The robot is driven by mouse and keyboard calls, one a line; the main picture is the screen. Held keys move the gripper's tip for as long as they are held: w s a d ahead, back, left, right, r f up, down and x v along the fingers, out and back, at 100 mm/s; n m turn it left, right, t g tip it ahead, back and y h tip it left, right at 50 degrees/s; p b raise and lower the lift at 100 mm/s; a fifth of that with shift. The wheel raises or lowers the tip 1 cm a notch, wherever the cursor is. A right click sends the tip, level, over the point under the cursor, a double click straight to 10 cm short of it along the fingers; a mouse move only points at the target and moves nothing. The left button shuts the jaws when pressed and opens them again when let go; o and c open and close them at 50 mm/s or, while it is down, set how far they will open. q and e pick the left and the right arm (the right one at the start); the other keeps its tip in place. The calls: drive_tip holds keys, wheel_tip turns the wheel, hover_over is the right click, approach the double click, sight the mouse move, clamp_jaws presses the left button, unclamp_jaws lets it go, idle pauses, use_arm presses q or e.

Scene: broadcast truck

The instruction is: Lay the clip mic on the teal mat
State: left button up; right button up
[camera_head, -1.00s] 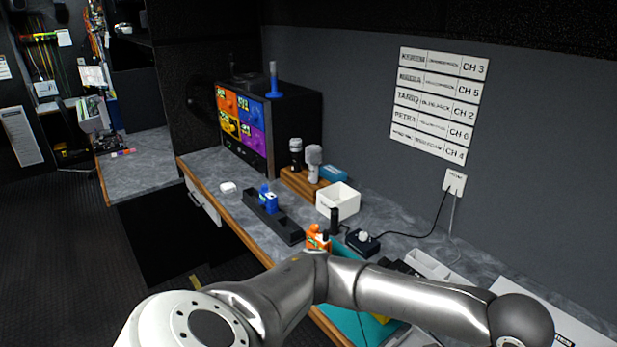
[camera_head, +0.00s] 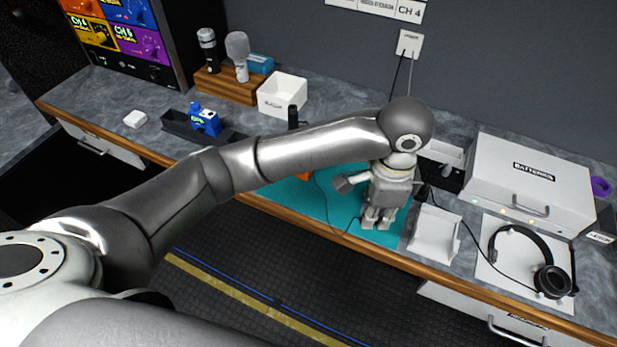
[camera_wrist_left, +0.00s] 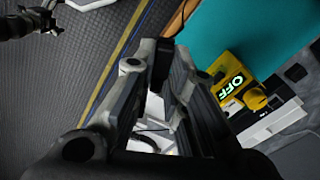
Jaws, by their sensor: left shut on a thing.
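The teal mat (camera_head: 310,200) lies on the counter; part of it also shows in the left wrist view (camera_wrist_left: 265,30). My left gripper (camera_head: 378,219) points down over the mat's right part. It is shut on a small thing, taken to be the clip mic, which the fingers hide. A thin dark cable curves across the mat beside the fingers. In the left wrist view the fingers (camera_wrist_left: 158,115) fill the middle, and I cannot make out the mic between them. A yellow pack (camera_wrist_left: 240,85) reading OFF is seen beyond the fingers there.
A white tray (camera_head: 436,234) stands right of the mat, with headphones (camera_head: 540,265) farther right and a white batteries case (camera_head: 530,185) behind. A white box (camera_head: 282,95), a black holder with a blue item (camera_head: 205,120) and two microphones on a wooden stand (camera_head: 228,86) stand left.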

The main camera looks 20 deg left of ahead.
use_arm(q)
drive_tip(key=w+a+f+p, duration=0.2)
drive_tip(key=w+a+f, duration=0.1)
drive_tip(key=w+a, duration=0.3)
drive_tip(key=p, duration=0.1)
hover_over(329, 208)
drive_tip(key=f, duration=0.3)
drive_tip(key=d+f, duration=0.1)
drive_tip(key=f, duration=0.1)
drive_tip(key=shift+s+f, duration=0.25)
drive_tip(key=shift+s, duration=0.05)
drive_tip(key=shift+w+a+f, duration=0.25)
drive_tip(key=shift+a+f, duration=0.1)
drive_tip(key=shift+f, duration=0.1)
drive_tip(key=f, duration=0.2)
drive_tip(key=f+p, duration=0.1)
drive_tip(key=shift+w+a+f, duration=0.1)
drive_tip(key=shift+a+f, duration=0.15)
drive_tip(key=shift+f, duration=0.2)
drive_tip(key=o, duration=0.8)
drive_tip(key=shift+c, duration=0.2)
use_arm(e)
drive_tip(key=r, duration=0.2)
drive_tip(key=d+r, duration=0.1)
drive_tip(key=shift+d+r, duration=0.1)
drive_tip(key=shift+r, duration=0.3)
